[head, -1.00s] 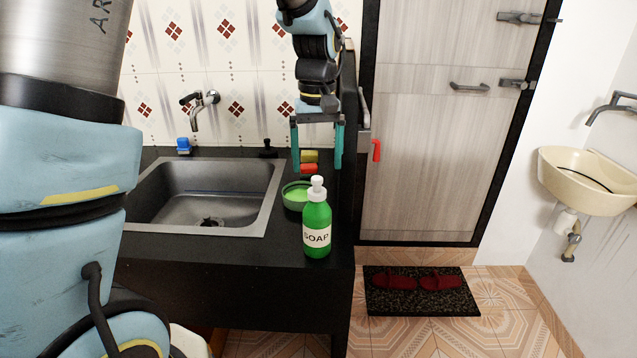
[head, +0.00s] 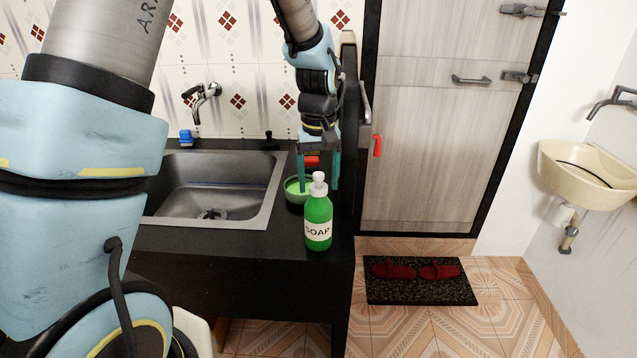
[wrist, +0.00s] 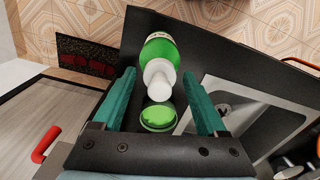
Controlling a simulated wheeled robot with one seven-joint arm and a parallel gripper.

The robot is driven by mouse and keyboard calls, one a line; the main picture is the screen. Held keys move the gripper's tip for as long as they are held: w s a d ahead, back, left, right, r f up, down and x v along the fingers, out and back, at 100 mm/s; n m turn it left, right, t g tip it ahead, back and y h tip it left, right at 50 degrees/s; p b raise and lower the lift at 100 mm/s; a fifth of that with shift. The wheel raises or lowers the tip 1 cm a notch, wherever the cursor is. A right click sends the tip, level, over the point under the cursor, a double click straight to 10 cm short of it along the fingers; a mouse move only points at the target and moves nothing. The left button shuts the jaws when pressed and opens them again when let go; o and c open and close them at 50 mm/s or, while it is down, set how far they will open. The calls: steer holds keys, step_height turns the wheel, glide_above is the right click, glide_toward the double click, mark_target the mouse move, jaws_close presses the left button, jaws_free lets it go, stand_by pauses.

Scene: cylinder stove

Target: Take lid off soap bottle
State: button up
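The soap bottle (head: 318,224) is green with a white label and stands upright on the black counter near its front right corner. Its white pump lid (head: 319,184) is on top. In the wrist view the bottle (wrist: 160,48) and lid (wrist: 160,80) show from above, between and beyond the fingertips. My gripper (head: 319,188) is open, its teal fingers pointing down, behind the bottle in the head view. Nothing is between the fingers (wrist: 162,98). I see no contact with the lid.
A green bowl (head: 294,190) sits just behind the bottle, close under the fingers. A red item (head: 312,161) lies behind it. The steel sink (head: 262,222) is to the left. A dark upright panel edges the counter's right side. The counter left of the bottle is clear.

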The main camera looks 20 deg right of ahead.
steer(key=c, duration=1)
steer(key=shift+r, duration=0.1)
steer(key=shift+c, duration=0.2)
